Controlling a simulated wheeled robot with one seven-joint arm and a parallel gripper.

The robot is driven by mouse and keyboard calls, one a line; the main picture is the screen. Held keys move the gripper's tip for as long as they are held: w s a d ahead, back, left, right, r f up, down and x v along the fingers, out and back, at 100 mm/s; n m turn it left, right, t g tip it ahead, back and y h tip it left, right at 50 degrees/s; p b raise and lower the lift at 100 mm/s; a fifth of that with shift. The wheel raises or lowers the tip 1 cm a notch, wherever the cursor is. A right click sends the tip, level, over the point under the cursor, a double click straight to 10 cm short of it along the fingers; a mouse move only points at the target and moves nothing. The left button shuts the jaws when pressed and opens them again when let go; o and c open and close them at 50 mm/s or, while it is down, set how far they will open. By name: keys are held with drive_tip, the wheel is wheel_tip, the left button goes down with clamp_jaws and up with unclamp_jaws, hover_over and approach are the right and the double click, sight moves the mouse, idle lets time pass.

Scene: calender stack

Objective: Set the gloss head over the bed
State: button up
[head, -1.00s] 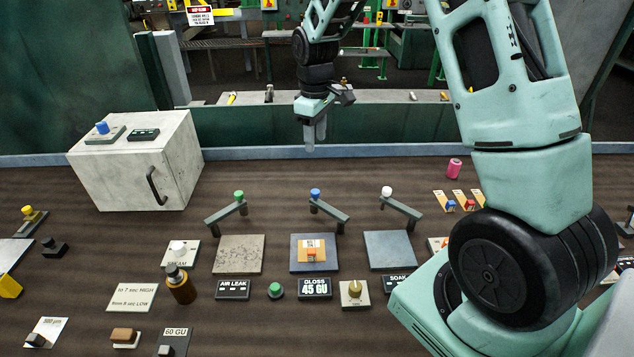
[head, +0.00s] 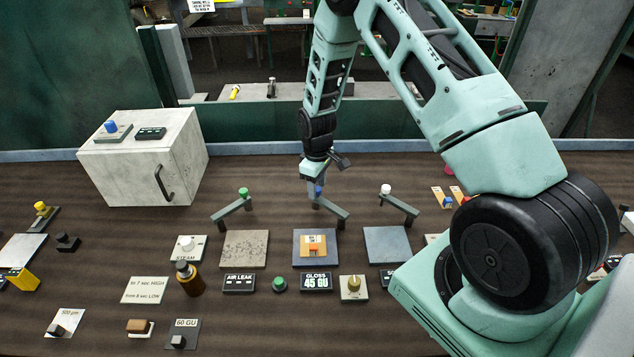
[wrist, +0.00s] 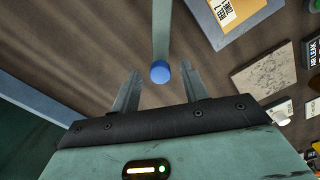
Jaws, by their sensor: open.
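The gloss head appears to be the grey bar (head: 335,211) with a blue knob (head: 318,191), behind the middle blue-grey bed (head: 333,260). The bar slants and does not lie over the bed. An orange and cream piece (head: 313,246) sits on the bed. My gripper (head: 316,194) is open at the knob end of the bar. In the wrist view the blue knob (wrist: 160,72) shows between the two spread fingers (wrist: 160,80), with gaps on both sides. The bed (wrist: 216,30) is partly in view there. Whether the fingers are at the knob's height is unclear.
Similar bars with a green knob (head: 243,192) and a white knob (head: 385,189) stand at either side. A "GLOSS 45 GU" display (head: 316,282), a green button (head: 280,284) and a gold dial (head: 353,284) lie in front. A white box (head: 140,165) stands at left.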

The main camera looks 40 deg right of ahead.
drive_tip(key=shift+f, duration=0.1)
clamp_jaws()
drive_tip(key=shift+a, duration=0.1)
drive_tip(key=shift+s+a+n+b, duration=0.55)
drive_tip(key=shift+s+a+n, duration=0.85)
drive_tip(key=shift+n, duration=1.3)
drive_tip(key=shift+s+a+n+b, duration=0.55)
drive_tip(key=shift+s+a+n, duration=0.4)
drive_tip(key=shift+s+n, duration=1.3)
drive_tip(key=shift+s+a+n+b, duration=0.55)
drive_tip(key=shift+s+a+n, duration=0.6)
drive_tip(key=shift+n, duration=2)
unclamp_jaws()
